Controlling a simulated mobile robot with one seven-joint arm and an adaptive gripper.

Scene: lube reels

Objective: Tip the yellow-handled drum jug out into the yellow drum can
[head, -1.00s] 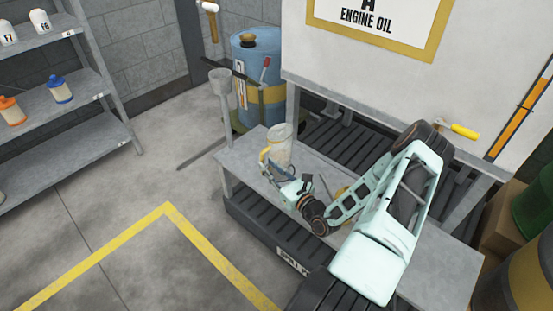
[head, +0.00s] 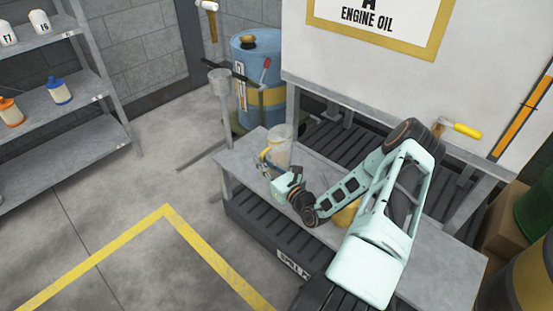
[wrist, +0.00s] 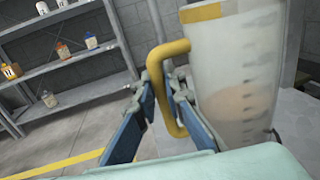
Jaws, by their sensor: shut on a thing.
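The jug (head: 281,146) is a pale translucent cylinder with a yellow handle, upright at the far-left end of the grey bench. In the wrist view, the jug (wrist: 235,85) has a yellow band at its top, graduation marks and a pale brownish content low inside. My gripper (head: 264,160) is at the handle's side. In the wrist view, its blue fingers (wrist: 162,95) are shut on the yellow handle (wrist: 181,125). I cannot tell whether the jug's base touches the bench. A rounded yellow thing (head: 347,213) on the bench, perhaps the drum can, is mostly hidden by my arm.
The grey bench (head: 243,160) stands over a black slatted pallet. A white tank (head: 360,65) marked ENGINE OIL rises behind it. A blue drum (head: 258,60) and a grey funnel stand (head: 220,85) are at the back. Shelves (head: 75,95) stand left; the floor between is open.

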